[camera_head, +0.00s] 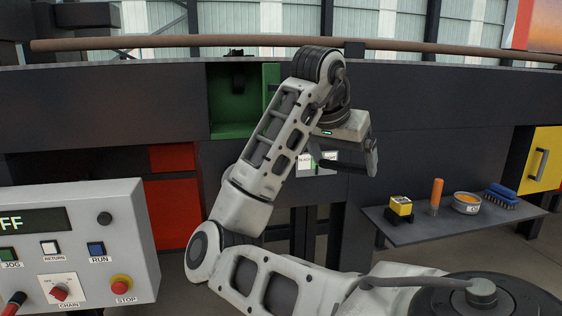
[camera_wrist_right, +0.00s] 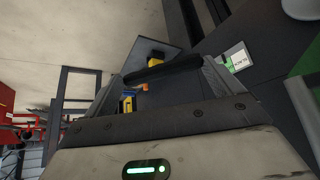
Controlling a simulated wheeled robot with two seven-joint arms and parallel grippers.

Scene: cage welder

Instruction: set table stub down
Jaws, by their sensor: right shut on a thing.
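My right gripper (camera_head: 362,156) is raised in front of the dark machine wall, to the left of and above the small grey shelf (camera_head: 430,238). In the right wrist view, a dark bar-like piece (camera_wrist_right: 163,68) spans between the fingers of the right gripper (camera_wrist_right: 160,78); I take it to be the stub. The gripper is shut on it and holds it in the air, clear of the shelf. My left gripper is not in view.
On the shelf stand a yellow-and-black block (camera_head: 400,206), an orange cylinder (camera_head: 436,196), a round tin (camera_head: 466,203) and a blue brush (camera_head: 502,196). A green recess (camera_head: 235,115) opens in the wall. A control box (camera_head: 90,215) stands left. The shelf's front strip is bare.

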